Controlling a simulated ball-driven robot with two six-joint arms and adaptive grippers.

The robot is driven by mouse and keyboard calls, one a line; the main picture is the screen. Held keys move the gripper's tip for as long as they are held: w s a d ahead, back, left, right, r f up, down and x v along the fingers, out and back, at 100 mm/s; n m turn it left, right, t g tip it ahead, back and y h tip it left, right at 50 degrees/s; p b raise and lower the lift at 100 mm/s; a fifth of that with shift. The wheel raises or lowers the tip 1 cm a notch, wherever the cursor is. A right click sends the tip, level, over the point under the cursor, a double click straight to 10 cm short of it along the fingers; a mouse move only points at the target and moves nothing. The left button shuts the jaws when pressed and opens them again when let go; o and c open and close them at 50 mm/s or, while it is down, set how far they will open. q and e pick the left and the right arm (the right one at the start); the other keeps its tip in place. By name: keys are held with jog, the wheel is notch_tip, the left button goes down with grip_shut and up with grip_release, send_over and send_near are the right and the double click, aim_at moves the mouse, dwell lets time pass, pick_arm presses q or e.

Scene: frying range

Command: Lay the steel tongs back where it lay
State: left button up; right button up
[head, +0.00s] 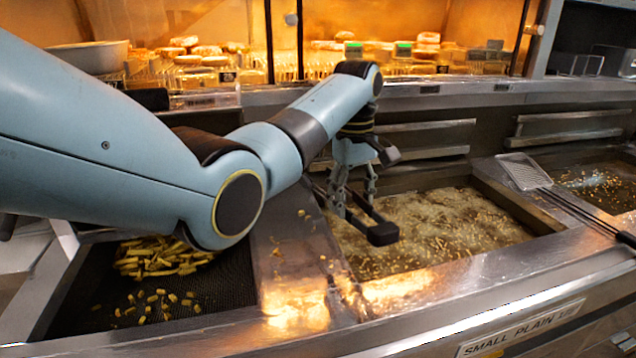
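My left gripper (354,213) hangs from the arm that comes in from the left. It is over the left edge of the bubbling fryer vat (440,226), near the steel divider (290,262). My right gripper is not in view.
Fries (160,256) lie in a dark mesh tray at the left. A mesh skimmer (524,171) with a long dark handle rests across the divider at the right. A second vat (600,185) lies beyond it. A lit food shelf (400,60) runs along the back.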

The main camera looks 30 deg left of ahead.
pick_arm(q)
jog(key=s+m+p, duration=0.1)
jog(key=s+p, duration=0.6)
jog(key=s, duration=0.5)
jog(key=shift+y, duration=0.3)
jog(key=f, duration=0.8)
jog(key=shift+s+d+f+b, duration=0.1)
jog(key=shift+s+f+b, duration=0.1)
jog(key=shift+s+b, duration=0.2)
jog(key=shift+w+f, duration=0.1)
jog(key=shift+f, duration=0.35)
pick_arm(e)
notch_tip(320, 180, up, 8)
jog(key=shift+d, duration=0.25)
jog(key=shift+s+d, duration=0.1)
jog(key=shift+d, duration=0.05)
pick_arm(q)
jog(key=o, duration=0.6)
jog(key=shift+o, duration=0.2)
